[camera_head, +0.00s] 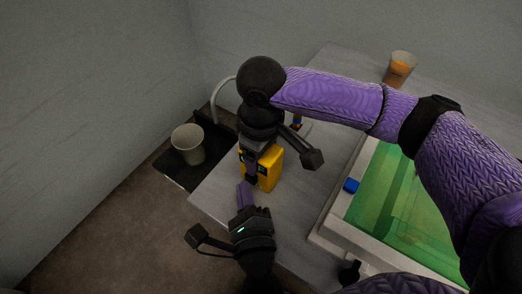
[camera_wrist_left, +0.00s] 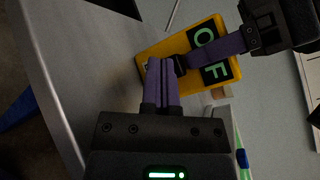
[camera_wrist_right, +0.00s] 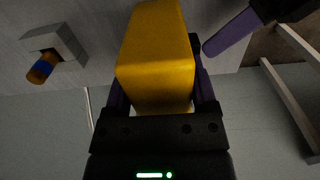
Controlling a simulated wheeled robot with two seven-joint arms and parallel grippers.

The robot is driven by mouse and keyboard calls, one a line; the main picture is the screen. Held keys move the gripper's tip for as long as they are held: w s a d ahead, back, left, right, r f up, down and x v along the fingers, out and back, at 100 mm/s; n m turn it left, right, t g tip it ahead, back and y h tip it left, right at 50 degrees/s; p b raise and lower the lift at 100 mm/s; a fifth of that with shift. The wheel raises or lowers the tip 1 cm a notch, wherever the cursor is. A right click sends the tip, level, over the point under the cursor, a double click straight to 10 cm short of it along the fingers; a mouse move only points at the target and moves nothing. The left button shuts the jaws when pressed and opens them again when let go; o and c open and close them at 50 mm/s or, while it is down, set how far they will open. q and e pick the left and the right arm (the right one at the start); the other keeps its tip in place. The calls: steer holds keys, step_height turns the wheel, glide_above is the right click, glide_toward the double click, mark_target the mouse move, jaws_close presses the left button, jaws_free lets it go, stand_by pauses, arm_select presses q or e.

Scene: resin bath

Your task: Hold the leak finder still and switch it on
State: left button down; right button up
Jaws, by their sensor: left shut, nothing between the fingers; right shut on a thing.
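The leak finder (camera_head: 270,168) is a yellow box standing on the grey table near its left edge. My right gripper (camera_wrist_right: 155,100) is shut on it from above in the head view. In the left wrist view the leak finder (camera_wrist_left: 160,50) shows a dark label with green letters, "O" and "F" readable, and a small black part (camera_wrist_left: 180,65) on its face. My left gripper (camera_wrist_left: 162,62) is shut and empty, its purple fingertips in front of that face beside the black part. I cannot tell whether they touch it. One letter is hidden.
A green bath (camera_head: 400,200) with a pale rim fills the right of the table, with a blue block (camera_head: 351,185) at its edge. A cup of orange liquid (camera_head: 400,68) stands at the back.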

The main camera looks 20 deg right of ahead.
arm_select(q)
steer(key=shift+w+d, duration=0.3)
steer(key=shift+d, duration=0.05)
steer(key=shift+s+a, duration=0.7)
steer(key=shift+a, duration=0.25)
steer(key=shift+s+a, duration=0.7)
steer(key=shift+a, duration=0.2)
steer(key=shift+s+a, duration=0.7)
steer(key=shift+a, duration=0.25)
arm_select(e)
steer(key=o, duration=1.3)
steer(key=shift+o, duration=0.2)
step_height(320, 180, up, 12)
arm_select(q)
steer(key=shift+s, duration=0.1)
